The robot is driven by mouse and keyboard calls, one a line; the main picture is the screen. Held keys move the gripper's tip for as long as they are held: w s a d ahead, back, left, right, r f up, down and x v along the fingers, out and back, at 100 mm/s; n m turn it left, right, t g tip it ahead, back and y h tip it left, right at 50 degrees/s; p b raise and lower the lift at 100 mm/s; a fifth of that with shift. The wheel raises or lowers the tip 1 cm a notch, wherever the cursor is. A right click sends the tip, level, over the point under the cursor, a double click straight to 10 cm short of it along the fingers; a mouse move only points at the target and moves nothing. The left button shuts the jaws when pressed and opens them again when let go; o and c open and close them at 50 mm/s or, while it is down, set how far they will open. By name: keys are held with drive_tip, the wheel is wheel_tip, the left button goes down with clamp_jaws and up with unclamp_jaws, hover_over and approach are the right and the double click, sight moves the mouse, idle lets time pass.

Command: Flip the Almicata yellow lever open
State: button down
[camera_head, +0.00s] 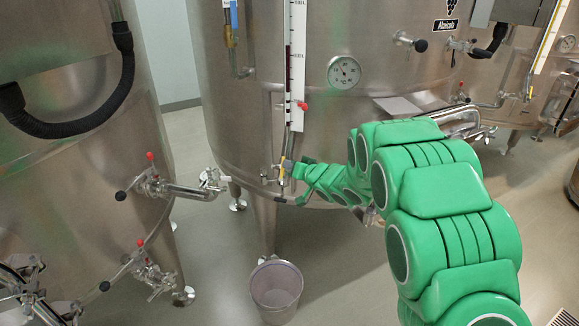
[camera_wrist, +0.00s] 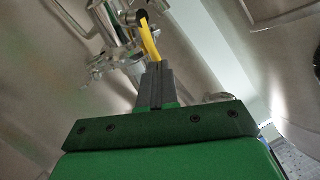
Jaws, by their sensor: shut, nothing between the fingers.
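The yellow lever (camera_head: 282,171) is on a small valve low on the front of the middle steel vat (camera_head: 240,120), which bears a black grape label. In the wrist view the lever (camera_wrist: 149,38) is a thin yellow bar running down from a shiny valve fitting (camera_wrist: 118,25). My gripper (camera_head: 292,170) is at the lever, coming from its right. In the wrist view my gripper's fingers (camera_wrist: 155,70) are pressed together with nothing between them. Their tips overlap the lever's lower end; I cannot tell whether they touch it.
A bucket (camera_head: 276,290) stands on the floor below the valve. A red-handled valve with a pipe (camera_head: 180,189) juts out from the left vat (camera_head: 70,120). A sight tube with a scale (camera_head: 297,60) and a round gauge (camera_head: 344,72) are above the lever.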

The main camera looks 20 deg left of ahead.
drive_tip(key=w+r+v, duration=0.1)
drive_tip(key=v, duration=1.3)
drive_tip(key=d+r+m+t+h, duration=0.25)
drive_tip(key=d+h, duration=0.55)
drive_tip(key=d, duration=0.9)
drive_tip(key=s+d+r+m+g+h, duration=0.25)
drive_tip(key=s+d+h, duration=0.25)
drive_tip(key=s+d, duration=0.55)
drive_tip(key=s+d+g+h, duration=0.1)
drive_tip(key=s+d+g, duration=0.2)
drive_tip(key=s, duration=0.5)
drive_tip(key=s+d+g, duration=0.2)
drive_tip(key=s+d, duration=0.1)
drive_tip(key=s, duration=0.4)
drive_tip(key=s+a+g, duration=0.2)
drive_tip(key=s, duration=0.8)
drive_tip(key=s+a+g+y, duration=0.1)
drive_tip(key=s+a+g, duration=0.1)
drive_tip(key=s, duration=0.9)
drive_tip(key=shift+r+g+y, duration=0.3)
drive_tip(key=shift+r+g, duration=0.1)
drive_tip(key=shift+g, duration=0.4)
